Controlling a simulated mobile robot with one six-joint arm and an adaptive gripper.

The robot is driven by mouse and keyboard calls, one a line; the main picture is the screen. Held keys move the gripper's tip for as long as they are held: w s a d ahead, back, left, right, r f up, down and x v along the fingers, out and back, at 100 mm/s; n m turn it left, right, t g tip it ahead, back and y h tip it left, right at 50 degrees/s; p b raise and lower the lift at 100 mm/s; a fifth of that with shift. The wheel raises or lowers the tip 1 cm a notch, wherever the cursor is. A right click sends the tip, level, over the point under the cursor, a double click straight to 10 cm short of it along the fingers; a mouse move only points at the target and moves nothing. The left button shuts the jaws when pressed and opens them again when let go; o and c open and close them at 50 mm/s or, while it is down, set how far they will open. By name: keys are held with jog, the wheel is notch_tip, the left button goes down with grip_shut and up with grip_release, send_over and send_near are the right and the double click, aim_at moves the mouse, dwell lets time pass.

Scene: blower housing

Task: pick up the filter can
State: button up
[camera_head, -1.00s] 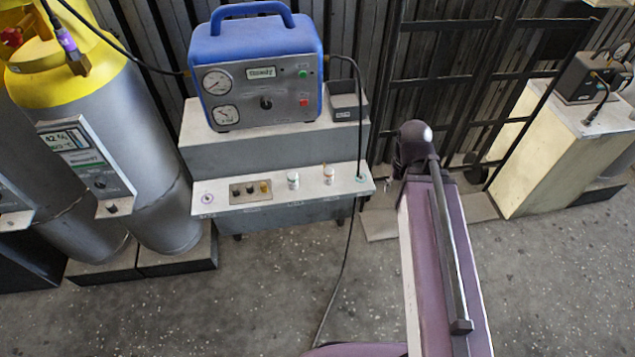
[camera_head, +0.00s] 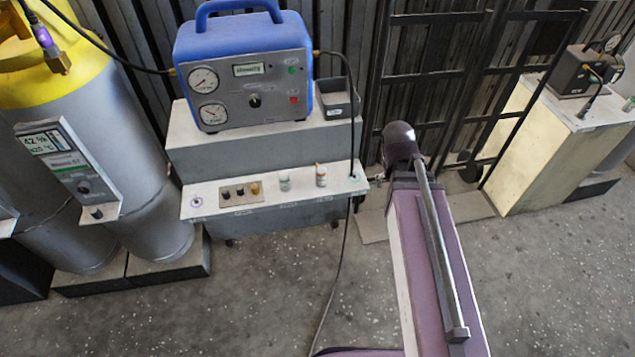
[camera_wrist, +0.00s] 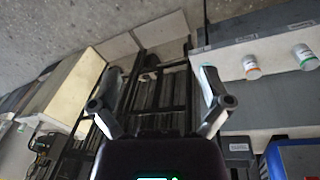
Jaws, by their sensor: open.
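Two small white cans stand upright on the front ledge of a grey bench. One has a greenish band (camera_head: 285,182), and the other has orange on it (camera_head: 321,176). I cannot tell which is the filter can. In the wrist view the orange-banded can (camera_wrist: 252,68) is nearer my gripper, and the green-banded can (camera_wrist: 304,57) is farther right. My gripper (camera_wrist: 160,103) is open and empty, its two fingers spread wide. Both cans lie to the right of the fingers, apart from them. The fingers do not show in the head view.
The grey bench (camera_head: 215,155) carries a blue gauge unit (camera_head: 245,65), a dark tray (camera_head: 340,106) and a row of knobs (camera_head: 240,192). A black cable hangs past the ledge's right end. Gas cylinders stand left, and a black rack (camera_head: 430,90) stands behind my arm.

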jog(key=w+a+f+m+t+h+b, duration=0.2)
jog(key=w+a+f+b, duration=0.3)
jog(key=f+b, duration=0.2)
jog(key=m+t+h+b, duration=0.25)
jog(key=t+b, duration=0.55)
jog(key=b, duration=0.8)
send_near(322, 171)
jog(key=s+r, duration=0.2)
jog(key=s, duration=0.1)
jog(key=shift+w+a, duration=0.2)
jog(key=shift+a, duration=0.6)
jog(key=b+x, duration=0.4)
jog(key=x, duration=0.3)
jog(key=shift+w+d+f, duration=0.15)
jog(key=shift+w+f, duration=0.1)
jog(key=shift+f, duration=0.05)
jog(key=shift+w+d+f, duration=0.15)
jog(key=shift+w+d, duration=0.05)
jog(key=shift+w, duration=0.15)
